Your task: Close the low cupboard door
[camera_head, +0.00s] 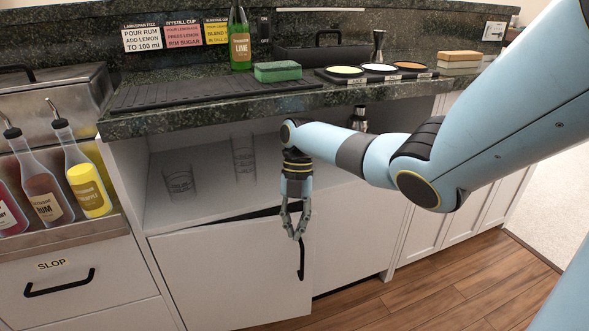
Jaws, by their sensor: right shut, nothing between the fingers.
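The low cupboard door (225,275) is a white panel under the open shelf, with a black vertical bar handle (301,262) near its right edge. A dark wedge shows above its top edge, so it stands somewhat ajar. My right gripper (297,236) points down in front of the door's upper right corner, its fingers shut and empty. The fingertips overlap the handle's upper end in the picture; I cannot tell whether they touch it. My left gripper is out of view.
The open shelf (210,205) above holds clear glasses. The stone counter (215,104) overhangs it, with a green bottle (240,40), sponge (278,71) and rimming tray (345,82). Bottles and a slop drawer (70,285) are at left. Wooden floor (440,295) at right is clear.

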